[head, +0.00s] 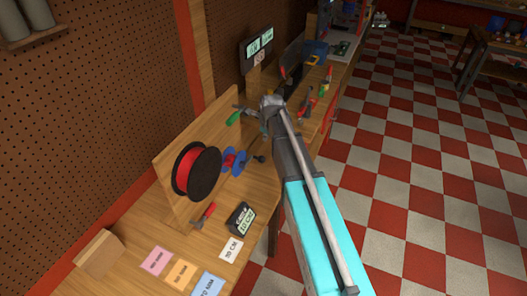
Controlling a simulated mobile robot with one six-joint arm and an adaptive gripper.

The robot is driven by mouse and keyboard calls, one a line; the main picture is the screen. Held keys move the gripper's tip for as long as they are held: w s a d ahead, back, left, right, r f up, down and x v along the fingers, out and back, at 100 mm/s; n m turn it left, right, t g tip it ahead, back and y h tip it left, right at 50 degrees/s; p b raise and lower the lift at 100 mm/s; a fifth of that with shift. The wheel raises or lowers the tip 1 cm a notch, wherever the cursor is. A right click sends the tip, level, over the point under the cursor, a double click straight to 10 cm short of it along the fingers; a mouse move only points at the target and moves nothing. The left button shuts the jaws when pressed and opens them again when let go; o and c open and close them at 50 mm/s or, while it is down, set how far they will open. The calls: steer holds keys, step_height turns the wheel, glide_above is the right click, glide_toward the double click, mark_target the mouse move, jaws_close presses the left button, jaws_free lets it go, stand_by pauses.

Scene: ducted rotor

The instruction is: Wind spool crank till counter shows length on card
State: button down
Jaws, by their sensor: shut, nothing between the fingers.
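A large spool of red line with black flanges (196,171) stands against an upright wooden board on the bench. Beside it on the right is a small blue spool with a red middle (234,161). A dark knob (259,158), which looks like the crank handle, sticks out to its right. The black counter (241,217) sits at the bench's front edge; its digits are too small to read surely. A white card (231,249) lies in front of it and seems to read 30 CM. My gripper (243,107) is shut and empty above the bench, beyond the small spool, partly hidden by my wrist.
Red-handled pliers (203,215) lie between the large spool and counter. Pink (157,260), orange (180,271) and blue (207,284) cards lie at the front. A cardboard box (98,253) is at left. A display (257,48) and tools stand further back. Checkered floor is open at right.

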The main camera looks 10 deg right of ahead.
mark_target(262, 157)
steer(key=shift+f, duration=0.2)
steer(key=b+x, duration=1.3)
steer(key=shift+d+f, duration=0.1)
steer(key=shift+f, duration=0.15)
stand_by(0.4)
